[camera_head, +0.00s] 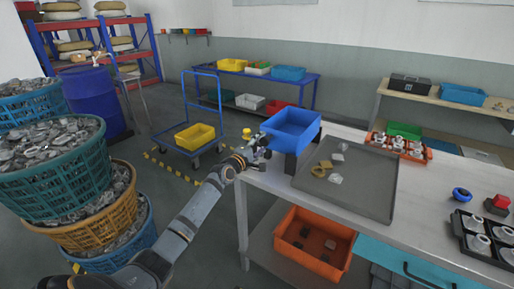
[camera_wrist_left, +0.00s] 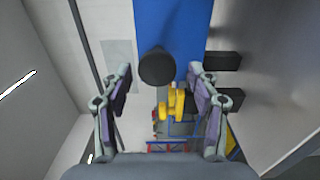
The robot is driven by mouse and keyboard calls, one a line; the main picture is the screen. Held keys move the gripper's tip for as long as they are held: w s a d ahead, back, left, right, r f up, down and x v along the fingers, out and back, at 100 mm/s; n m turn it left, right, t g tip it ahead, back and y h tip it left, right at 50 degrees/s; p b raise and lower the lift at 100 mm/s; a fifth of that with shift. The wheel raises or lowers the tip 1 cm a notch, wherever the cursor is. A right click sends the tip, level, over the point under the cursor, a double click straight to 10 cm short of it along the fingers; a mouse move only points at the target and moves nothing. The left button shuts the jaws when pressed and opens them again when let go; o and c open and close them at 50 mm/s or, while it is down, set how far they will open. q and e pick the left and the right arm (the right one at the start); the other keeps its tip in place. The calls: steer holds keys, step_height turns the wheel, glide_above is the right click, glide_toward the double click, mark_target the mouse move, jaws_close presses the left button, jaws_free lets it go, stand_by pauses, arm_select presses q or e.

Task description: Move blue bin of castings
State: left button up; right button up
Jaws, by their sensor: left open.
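A blue bin (camera_head: 292,128) sits raised on dark supports at the left end of the metal table. I see no castings in the part of its inside that shows. My left gripper (camera_head: 262,147) is just left of the bin, near the table edge. In the left wrist view the left gripper (camera_wrist_left: 161,78) is open, its fingers on either side of a dark round knob (camera_wrist_left: 157,66). I cannot tell whether they touch it. The blue surface of the bin (camera_wrist_left: 188,25) shows behind the knob. My right gripper is out of view.
A grey tray (camera_head: 350,190) with a few small parts lies right of the bin. An orange bin (camera_head: 313,258) stands on the lower shelf. Baskets of castings (camera_head: 60,183) are stacked at left. A blue trolley (camera_head: 206,150) with a yellow bin (camera_head: 195,136) stands behind on open floor.

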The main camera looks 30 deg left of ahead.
arm_select(q)
steer(key=shift+s, duration=2.75)
steer(key=shift+a, duration=0.1)
